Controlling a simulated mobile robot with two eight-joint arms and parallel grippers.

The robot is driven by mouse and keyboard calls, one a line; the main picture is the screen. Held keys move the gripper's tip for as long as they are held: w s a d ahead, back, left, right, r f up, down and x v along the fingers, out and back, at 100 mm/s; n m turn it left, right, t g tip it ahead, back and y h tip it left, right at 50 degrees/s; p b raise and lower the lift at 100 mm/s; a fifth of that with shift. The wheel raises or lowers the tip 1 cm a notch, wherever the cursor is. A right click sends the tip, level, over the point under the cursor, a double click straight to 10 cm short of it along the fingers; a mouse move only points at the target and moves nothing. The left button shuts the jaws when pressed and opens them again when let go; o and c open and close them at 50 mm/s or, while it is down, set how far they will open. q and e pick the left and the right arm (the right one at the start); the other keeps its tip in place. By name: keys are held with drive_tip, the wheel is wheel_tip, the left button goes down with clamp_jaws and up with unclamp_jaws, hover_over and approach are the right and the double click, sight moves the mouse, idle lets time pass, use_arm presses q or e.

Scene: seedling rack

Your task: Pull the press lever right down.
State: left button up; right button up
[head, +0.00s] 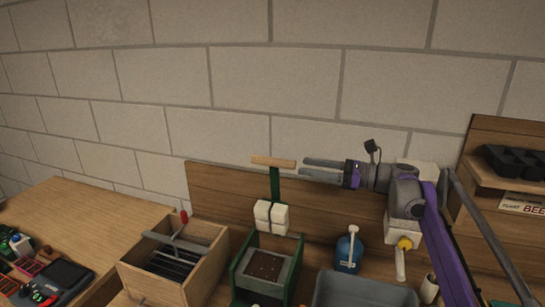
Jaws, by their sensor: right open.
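The press is a green frame (237,275) with a dark, dimpled soil block (266,265) inside, low in the middle of the head view. Its lever is a green upright bar (275,187) topped by a wooden crossbar handle (272,162). The lever stands up, with a pale block (271,216) strapped to it lower down. My right gripper (305,168) is open and empty, its two grey fingers pointing left. My left gripper is not in view.
A wooden box (205,268) with dark slats stands left of the press. A blue bottle (348,254) and a grey bin (365,291) are to its right. A wooden backboard (225,186) rises behind. A shelf (502,179) with a black tray (515,161) is far right.

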sight(273, 161)
drive_tip(key=p+x, duration=0.1)
drive_tip(key=x, duration=0.9)
drive_tip(key=shift+s+a, duration=0.1)
drive_tip(key=shift+a, duration=0.15)
clamp_jaws()
idle(1.0)
